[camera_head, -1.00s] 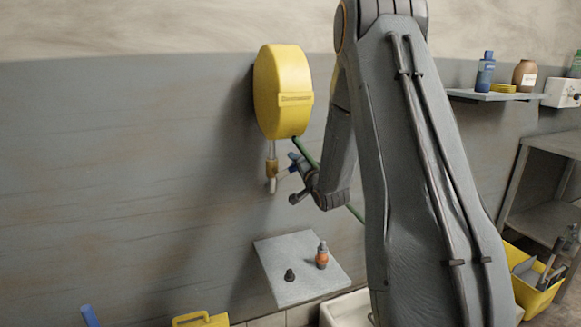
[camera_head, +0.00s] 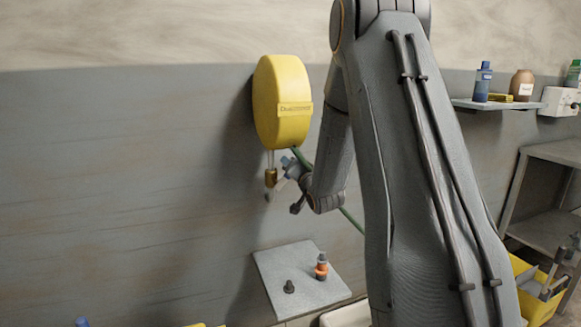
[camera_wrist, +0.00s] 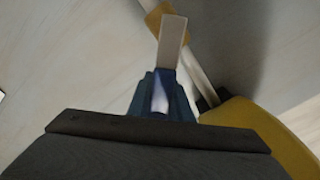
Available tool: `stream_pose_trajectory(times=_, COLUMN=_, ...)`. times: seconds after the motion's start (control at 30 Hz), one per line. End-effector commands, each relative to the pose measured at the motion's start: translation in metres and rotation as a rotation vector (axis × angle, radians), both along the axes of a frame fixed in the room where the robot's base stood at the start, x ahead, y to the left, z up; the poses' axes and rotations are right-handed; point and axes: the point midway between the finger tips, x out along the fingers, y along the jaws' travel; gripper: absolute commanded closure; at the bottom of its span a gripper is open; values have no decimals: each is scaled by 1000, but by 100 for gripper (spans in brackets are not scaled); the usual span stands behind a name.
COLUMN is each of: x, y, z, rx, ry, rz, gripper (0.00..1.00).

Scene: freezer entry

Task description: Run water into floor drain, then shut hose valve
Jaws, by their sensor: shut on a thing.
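A yellow hose reel (camera_head: 281,102) is fixed to the wall; its edge also shows in the wrist view (camera_wrist: 262,130). A pipe comes down from it to a brass-coloured valve (camera_head: 271,178), seen at the top of the wrist view (camera_wrist: 158,15). A pale flat valve lever (camera_wrist: 172,42) reaches from the valve to my gripper (camera_wrist: 161,98). The blue fingers are shut on the lever. In the head view my gripper (camera_head: 287,168) is just right of the valve. A green hose (camera_head: 351,219) runs down from the reel and passes behind my arm. The floor drain is not in view.
A small grey wall shelf (camera_head: 275,285) below the reel holds an orange-and-grey fitting (camera_head: 321,267) and a dark knob (camera_head: 289,287). At right are a shelf with bottles (camera_head: 483,82), a grey rack (camera_head: 540,222) and a yellow tool bin (camera_head: 535,308). The wall left of the reel is clear.

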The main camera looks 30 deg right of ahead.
Motion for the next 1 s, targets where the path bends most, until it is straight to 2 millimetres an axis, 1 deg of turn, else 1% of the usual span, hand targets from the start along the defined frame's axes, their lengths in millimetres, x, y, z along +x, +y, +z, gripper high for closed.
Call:
stream_pose_trajectory(times=0.17, x=0, y=0, z=0, rx=1, ry=1, rz=1, gripper=100)
stream_pose_trajectory(times=0.2, x=0, y=0, z=0, rx=1, ry=1, rz=1, gripper=76)
stream_pose_trajectory(times=0.3, x=0, y=0, z=0, rx=2, ry=1, rz=1, gripper=62)
stream_pose_trajectory(times=0.57, x=0, y=0, z=0, rx=2, ry=0, rz=0, gripper=62)
stream_pose_trajectory(times=0.67, x=-5, y=0, z=0, rx=2, ry=1, rz=-1, gripper=62)
stream_pose_trajectory(times=0.77, x=-18, y=1, z=0, rx=2, ry=0, rz=-1, gripper=62)
stream_pose_trajectory(times=1.0, x=-57, y=5, z=-1, rx=2, ry=1, rz=-1, gripper=62)
